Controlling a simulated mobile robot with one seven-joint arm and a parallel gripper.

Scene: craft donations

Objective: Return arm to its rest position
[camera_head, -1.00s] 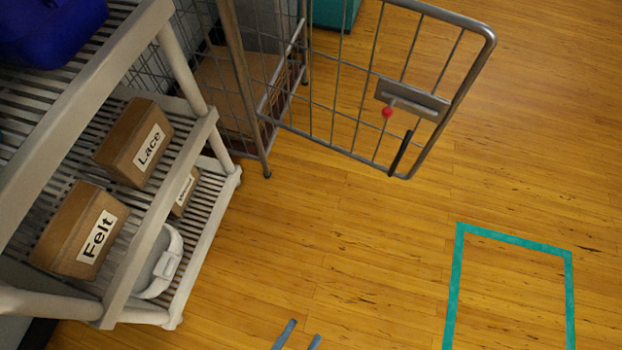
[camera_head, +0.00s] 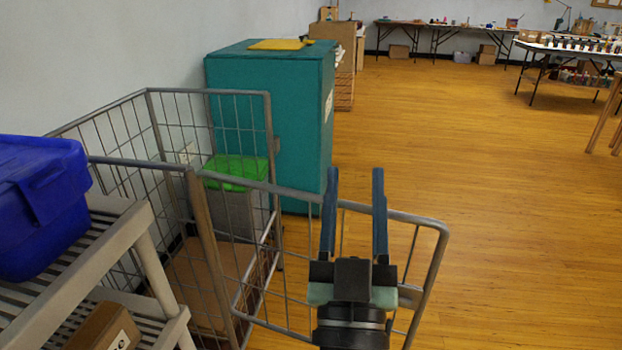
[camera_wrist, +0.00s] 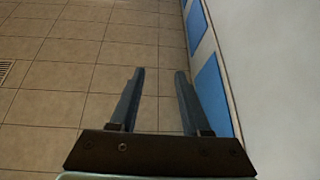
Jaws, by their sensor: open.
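My gripper (camera_head: 354,205) is raised in the lower middle of the head view, pointing up and away, with its two dark blue fingers apart and nothing between them. In that view it stands in front of the cage's swung-out wire gate (camera_head: 420,270), which it partly hides; I cannot tell how far apart they are. In the wrist view my gripper (camera_wrist: 158,90) also shows open and empty, over a tiled floor (camera_wrist: 65,70) beside a white surface with blue panels (camera_wrist: 211,88).
A wire cage cart (camera_head: 150,93) stands left, holding a grey bin with a green lid (camera_head: 237,170). A teal cabinet (camera_head: 265,90) is behind it. A shelf rack (camera_head: 90,265) with a blue tub (camera_head: 40,205) is at near left. Wooden floor (camera_head: 520,220) is open to the right.

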